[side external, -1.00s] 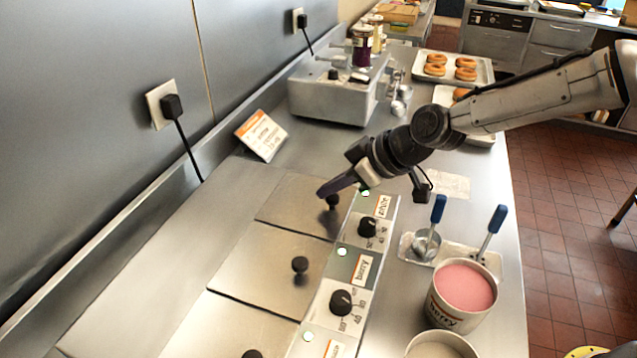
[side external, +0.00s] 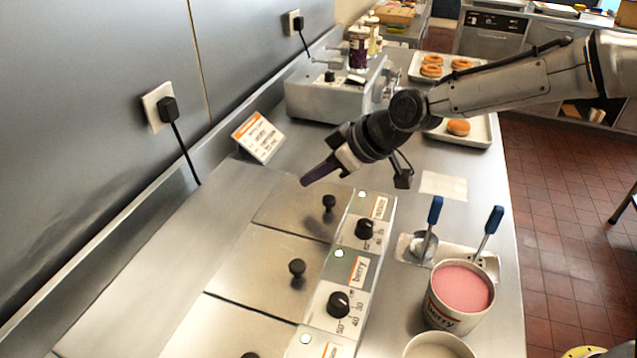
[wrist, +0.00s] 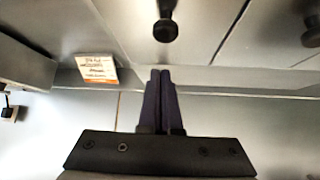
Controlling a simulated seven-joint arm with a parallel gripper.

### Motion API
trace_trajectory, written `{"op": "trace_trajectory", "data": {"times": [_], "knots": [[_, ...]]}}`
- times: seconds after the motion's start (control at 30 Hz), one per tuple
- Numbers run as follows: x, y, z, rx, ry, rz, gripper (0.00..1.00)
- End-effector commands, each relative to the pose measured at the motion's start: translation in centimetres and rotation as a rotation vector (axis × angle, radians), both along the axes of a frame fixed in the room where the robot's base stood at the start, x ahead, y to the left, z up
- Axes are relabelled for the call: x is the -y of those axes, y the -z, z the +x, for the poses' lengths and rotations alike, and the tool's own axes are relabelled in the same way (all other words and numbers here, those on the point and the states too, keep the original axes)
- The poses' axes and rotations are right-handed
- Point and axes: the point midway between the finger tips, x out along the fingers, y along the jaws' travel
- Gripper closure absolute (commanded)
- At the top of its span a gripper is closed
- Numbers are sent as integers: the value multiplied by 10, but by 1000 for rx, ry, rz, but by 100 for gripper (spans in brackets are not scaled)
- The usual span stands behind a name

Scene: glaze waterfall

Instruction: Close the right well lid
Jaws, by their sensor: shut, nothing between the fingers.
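Three flat metal lids with black knobs lie in a row along the counter in the side view. The far lid (side external: 284,207), which I take for the right well lid, lies flat over its well with its knob (side external: 329,203) upright. It shows no visible gap. My gripper (side external: 304,183) has its dark fingers pressed together and empty, just above and beyond the far lid's wall side. In the wrist view, the shut fingers (wrist: 160,74) point toward a knob (wrist: 166,28) without touching it. The middle lid (side external: 262,262) is also flat; the nearest is partly out of frame.
A control strip with dials (side external: 339,305) runs along the lids' right side. A small sign card (side external: 258,137) and a metal machine (side external: 335,98) stand beyond them. A pink-filled tub (side external: 461,288) and blue-handled ladles (side external: 435,210) are at right. Bare counter lies left of the lids.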

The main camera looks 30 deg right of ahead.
Motion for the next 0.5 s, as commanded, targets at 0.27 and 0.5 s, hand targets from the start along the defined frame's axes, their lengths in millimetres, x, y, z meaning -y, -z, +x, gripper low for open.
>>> {"op": "trace_trajectory", "data": {"times": [0.27,0.5], "knots": [[18,-35,-25,3,1,2,100],[31,-57,-42,2,1,1,100]]}}
